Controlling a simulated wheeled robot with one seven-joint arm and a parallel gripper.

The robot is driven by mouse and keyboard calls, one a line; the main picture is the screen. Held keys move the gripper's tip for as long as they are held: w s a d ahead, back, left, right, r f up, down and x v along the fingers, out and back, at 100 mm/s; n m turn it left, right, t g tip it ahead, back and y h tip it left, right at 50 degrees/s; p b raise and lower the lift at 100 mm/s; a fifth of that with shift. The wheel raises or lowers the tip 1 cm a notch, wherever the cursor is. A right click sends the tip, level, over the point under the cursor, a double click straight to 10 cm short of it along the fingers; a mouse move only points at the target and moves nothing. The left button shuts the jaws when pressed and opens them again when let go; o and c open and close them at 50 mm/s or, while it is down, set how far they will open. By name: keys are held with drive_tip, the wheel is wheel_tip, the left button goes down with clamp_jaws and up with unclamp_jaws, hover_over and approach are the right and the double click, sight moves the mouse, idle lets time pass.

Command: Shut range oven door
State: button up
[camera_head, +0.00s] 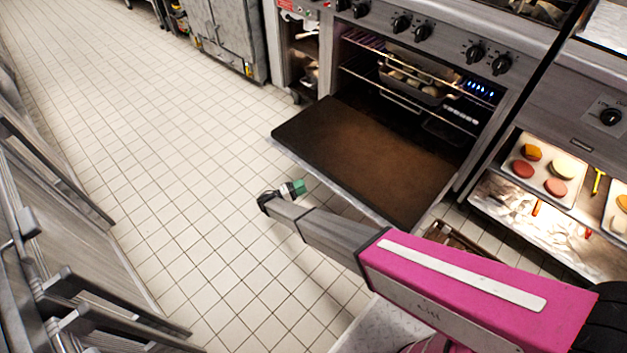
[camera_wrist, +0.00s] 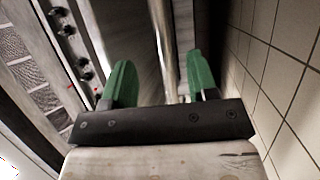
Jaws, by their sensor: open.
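The range oven door (camera_head: 365,155) is folded down open, its dark brown inner face up, in front of the lit oven cavity (camera_head: 430,100). My gripper (camera_head: 293,188) has green fingertips and is open, in front of the door's outer edge, over the floor in the head view. In the wrist view, my open gripper (camera_wrist: 162,75) has a shiny metal bar (camera_wrist: 163,40) running between its two green fingers. The bar looks like the door's handle, but I cannot tell whether the fingers touch it. The door's outer face is hidden in the head view.
Inside the oven are racks and a metal pan (camera_head: 418,75). Control knobs (camera_head: 474,54) line the range front. At right, a lit shelf holds a tray of round patties (camera_head: 545,170). Metal equipment (camera_head: 60,240) stands at left. The tiled floor (camera_head: 180,140) between is clear.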

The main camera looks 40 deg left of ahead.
drive_tip(key=x, duration=1)
drive_tip(key=shift+w+d+r, duration=0.1)
drive_tip(key=shift+w+r, duration=0.05)
drive_tip(key=shift+w, duration=0.1)
